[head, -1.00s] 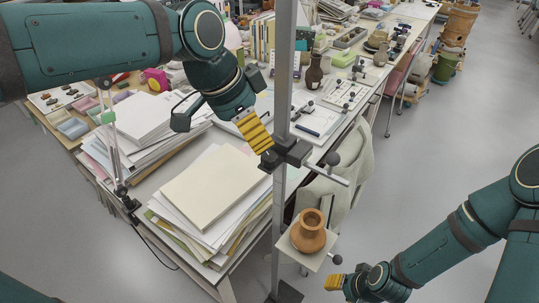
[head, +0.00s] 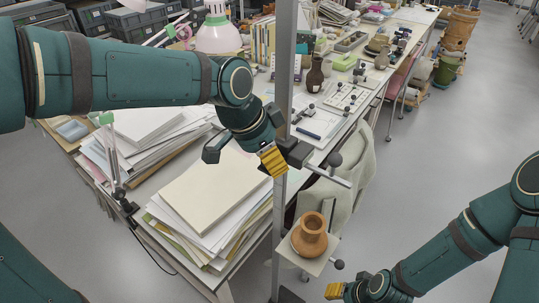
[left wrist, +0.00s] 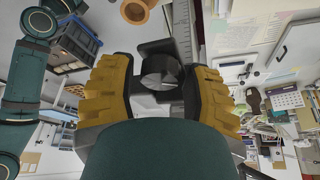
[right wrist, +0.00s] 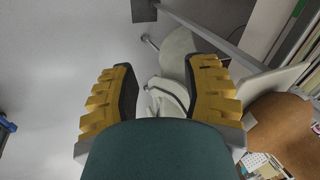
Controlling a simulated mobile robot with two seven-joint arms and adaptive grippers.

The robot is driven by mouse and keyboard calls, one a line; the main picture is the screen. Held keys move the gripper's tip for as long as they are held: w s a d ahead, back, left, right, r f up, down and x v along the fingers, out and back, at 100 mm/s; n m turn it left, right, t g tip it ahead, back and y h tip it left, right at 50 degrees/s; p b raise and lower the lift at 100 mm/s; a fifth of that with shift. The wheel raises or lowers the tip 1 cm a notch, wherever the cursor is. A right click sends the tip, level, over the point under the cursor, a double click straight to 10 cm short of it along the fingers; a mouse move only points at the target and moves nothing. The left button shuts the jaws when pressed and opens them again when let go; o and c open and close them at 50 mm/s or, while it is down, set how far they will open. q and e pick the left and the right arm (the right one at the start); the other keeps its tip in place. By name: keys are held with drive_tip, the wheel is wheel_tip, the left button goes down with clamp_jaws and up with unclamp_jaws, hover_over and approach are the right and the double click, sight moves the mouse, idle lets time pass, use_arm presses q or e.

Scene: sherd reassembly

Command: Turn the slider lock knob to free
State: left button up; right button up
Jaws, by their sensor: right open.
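The slider (head: 298,153) is a dark clamp on the grey upright post (head: 284,90), with a rod and a black ball knob on its right. The lock knob (left wrist: 160,72), a dark round disc, shows between the fingers in the left wrist view. In the head view it is hidden by my left gripper (head: 272,161), whose yellow fingers reach the slider's left side. That gripper looks open around the knob, not visibly squeezing it. My right gripper (head: 334,291) is low at the bottom of the head view; its fingers stand apart and empty in the right wrist view (right wrist: 162,85).
An orange-brown pot (head: 310,236) stands on a small plate (head: 322,262) low on the post. Paper stacks (head: 210,190) cover the near table, left of the post. The floor (head: 440,140) at right is clear.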

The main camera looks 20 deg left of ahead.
use_arm(q)
clamp_jaws()
drive_tip(key=shift+n, duration=0.3)
drive_tip(key=shift+n+t+y, duration=0.3)
drive_tip(key=shift+n+t, duration=0.1)
drive_tip(key=shift+n, duration=0.7)
drive_tip(key=shift+n+t+y+b, duration=0.3)
drive_tip(key=shift+n+y+b, duration=0.2)
drive_tip(key=shift+n+b, duration=0.65)
drive_tip(key=shift+n+p, duration=0.3)
drive_tip(key=shift+n, duration=0.05)
drive_tip(key=o, duration=0.5)
unclamp_jaws()
drive_tip(key=shift+r, duration=0.1)
